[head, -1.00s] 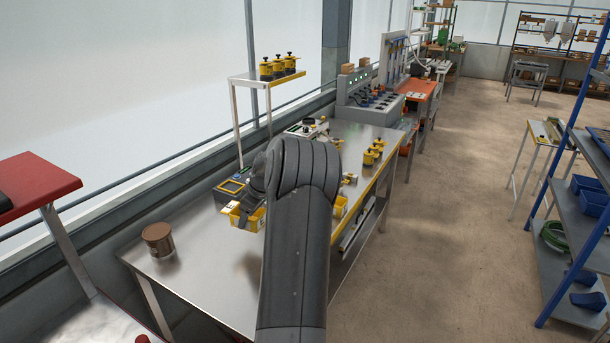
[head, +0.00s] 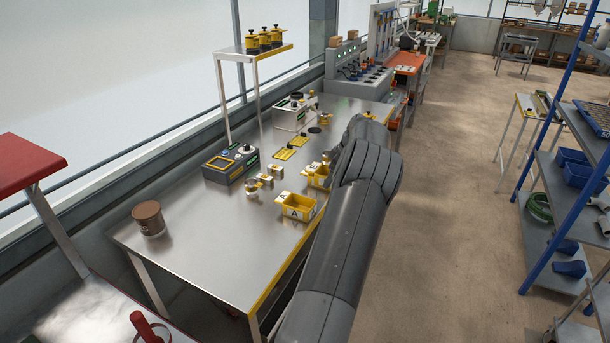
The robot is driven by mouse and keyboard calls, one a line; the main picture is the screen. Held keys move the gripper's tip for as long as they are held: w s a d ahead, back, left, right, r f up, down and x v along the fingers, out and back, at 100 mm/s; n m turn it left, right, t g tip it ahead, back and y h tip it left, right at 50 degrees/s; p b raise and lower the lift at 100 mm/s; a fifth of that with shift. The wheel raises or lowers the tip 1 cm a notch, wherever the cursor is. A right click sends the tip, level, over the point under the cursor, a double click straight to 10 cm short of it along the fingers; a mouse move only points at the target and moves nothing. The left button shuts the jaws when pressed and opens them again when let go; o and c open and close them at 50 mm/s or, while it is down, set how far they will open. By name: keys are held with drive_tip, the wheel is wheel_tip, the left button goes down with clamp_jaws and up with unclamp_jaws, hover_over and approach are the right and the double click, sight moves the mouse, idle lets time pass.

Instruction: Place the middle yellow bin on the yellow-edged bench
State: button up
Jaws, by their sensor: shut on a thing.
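The yellow-edged bench (head: 215,268) is a long steel table with a yellow front edge. My gripper (head: 332,160) is mostly hidden behind my arm; its dark side shows beside a yellow bin (head: 316,180) with a white label. It appears shut on that bin, over the bench's right side. I cannot tell whether this bin touches the top. A second yellow bin, labelled A (head: 297,208), stands nearer on the bench, close to the front edge. Any third bin is hidden by my arm.
A brown pot (head: 148,219) stands at the bench's left end. A grey control box (head: 230,165) and small yellow-and-white parts (head: 264,180) lie behind the bins. A raised shelf (head: 240,54) carries black-and-yellow bottles. Bare steel lies between pot and bin A.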

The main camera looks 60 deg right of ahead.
sight(320, 173)
drive_tip(key=w+f, duration=0.1)
drive_tip(key=w, duration=0.2)
drive_tip(key=w+f, duration=0.4)
drive_tip(key=w, duration=0.1)
drive_tip(key=shift+w+d+f, duration=0.1)
drive_tip(key=shift+w+d, duration=0.2)
drive_tip(key=shift+d, duration=0.1)
drive_tip(key=shift+f, duration=1.95)
drive_tip(key=shift+f, duration=0.1)
drive_tip(key=o, duration=0.8)
drive_tip(key=shift+c, duration=0.2)
drive_tip(key=v, duration=1.2)
